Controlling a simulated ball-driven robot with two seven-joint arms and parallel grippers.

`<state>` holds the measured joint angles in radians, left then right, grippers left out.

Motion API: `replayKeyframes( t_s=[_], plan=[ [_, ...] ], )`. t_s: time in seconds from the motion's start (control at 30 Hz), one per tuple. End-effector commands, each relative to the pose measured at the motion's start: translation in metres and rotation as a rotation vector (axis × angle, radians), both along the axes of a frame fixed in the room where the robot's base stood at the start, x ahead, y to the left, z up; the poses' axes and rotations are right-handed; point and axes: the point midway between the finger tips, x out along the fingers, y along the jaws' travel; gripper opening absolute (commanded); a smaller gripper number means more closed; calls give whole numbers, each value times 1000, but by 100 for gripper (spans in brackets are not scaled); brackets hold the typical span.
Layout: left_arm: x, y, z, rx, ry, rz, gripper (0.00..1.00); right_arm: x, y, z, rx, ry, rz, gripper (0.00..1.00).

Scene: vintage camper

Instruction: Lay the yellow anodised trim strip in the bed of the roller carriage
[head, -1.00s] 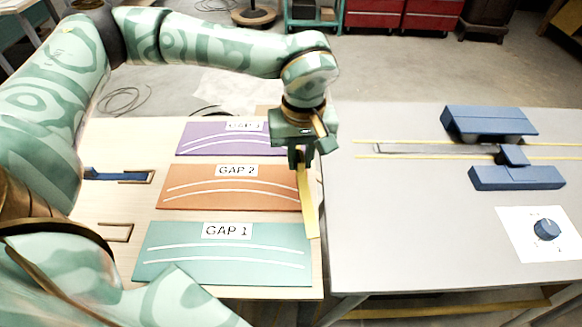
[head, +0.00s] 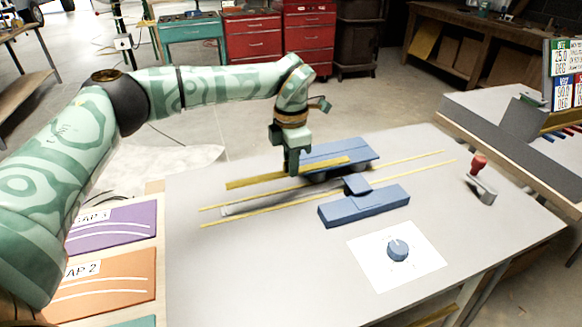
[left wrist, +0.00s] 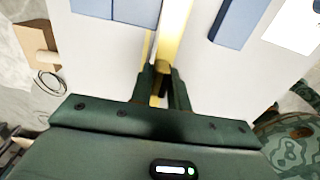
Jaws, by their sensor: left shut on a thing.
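My left gripper (head: 291,168) is shut on the yellow trim strip (head: 253,181) and holds it lengthwise, roughly along the yellow rail lines. In the left wrist view the strip (left wrist: 176,28) runs away from between the fingers (left wrist: 161,86). The bed is not clearly visible. My right gripper is out of view.
Yellow rail lines (head: 420,170) cross the grey table (head: 240,270). A blue knob (head: 398,249) on a white card lies in front, and a red-handled tool (head: 480,178) lies to the right. The purple (head: 113,228) and orange (head: 105,285) gap boards are at left.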

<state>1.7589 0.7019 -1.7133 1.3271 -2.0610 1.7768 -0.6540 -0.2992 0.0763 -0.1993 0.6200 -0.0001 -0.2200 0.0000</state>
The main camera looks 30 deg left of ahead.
Motion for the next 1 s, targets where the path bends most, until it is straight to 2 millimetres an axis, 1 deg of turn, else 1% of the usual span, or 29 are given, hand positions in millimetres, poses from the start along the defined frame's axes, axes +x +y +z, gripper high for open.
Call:
replayKeyframes(
  t_s=[0.27,0.4,0.5,0.7,0.9,1.0],
  plan=[
    [0,0,1,0,0,-4,0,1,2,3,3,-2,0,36],
    [-1,-1,5,0,-1,-4,0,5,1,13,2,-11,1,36],
    [0,-1,-13,0,3,-4,0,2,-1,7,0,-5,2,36],
    [0,0,-36,1,2,-5,0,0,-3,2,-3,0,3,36],
    [0,-1,-51,1,1,-5,0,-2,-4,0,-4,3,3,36],
    [0,-1,-55,1,1,-5,0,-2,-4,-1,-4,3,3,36]
  ],
)
